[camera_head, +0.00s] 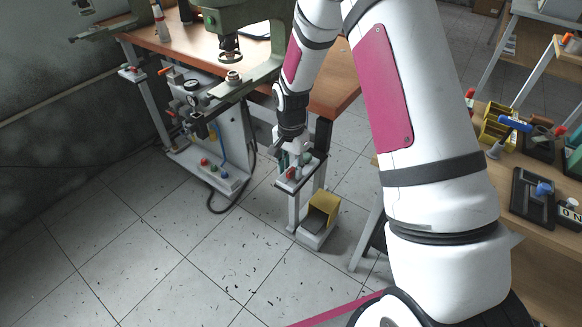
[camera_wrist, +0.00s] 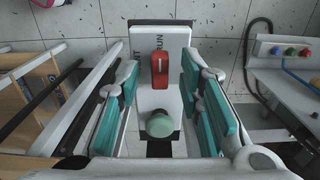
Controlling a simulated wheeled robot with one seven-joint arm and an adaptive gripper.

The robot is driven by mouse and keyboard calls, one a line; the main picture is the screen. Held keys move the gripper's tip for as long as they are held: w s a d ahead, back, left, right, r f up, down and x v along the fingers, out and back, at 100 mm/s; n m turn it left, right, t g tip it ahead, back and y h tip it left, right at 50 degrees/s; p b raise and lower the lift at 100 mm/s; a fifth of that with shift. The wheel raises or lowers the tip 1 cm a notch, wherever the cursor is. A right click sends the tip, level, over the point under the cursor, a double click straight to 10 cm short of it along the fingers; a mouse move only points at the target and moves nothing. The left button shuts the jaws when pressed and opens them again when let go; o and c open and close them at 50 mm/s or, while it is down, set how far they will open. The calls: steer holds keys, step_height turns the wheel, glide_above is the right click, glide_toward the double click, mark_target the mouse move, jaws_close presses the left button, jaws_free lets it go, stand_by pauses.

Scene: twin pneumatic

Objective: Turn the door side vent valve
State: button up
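My gripper (camera_head: 292,150) is low beside the near table leg, above a small control box (camera_head: 305,176). In the wrist view my gripper (camera_wrist: 161,88) is open, with teal pads on both sides of a red knob (camera_wrist: 159,73) on a plate marked RUN. A gap shows between the knob and each pad. A pale green button (camera_wrist: 159,124) is on the same box, closer to the palm. An orange-handled part (camera_head: 166,71) is on the air unit with gauges (camera_head: 190,86) under the table. I cannot tell which part is the door side vent valve.
A green press (camera_head: 235,20) stands on the wooden table (camera_head: 335,95). A base with coloured buttons (camera_head: 213,172) and a dark hose lie left of my gripper. A yellow pedal guard (camera_head: 322,206) stands below. A tool bench is at right.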

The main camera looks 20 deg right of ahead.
steer(key=shift+f, duration=0.1)
jaws_close()
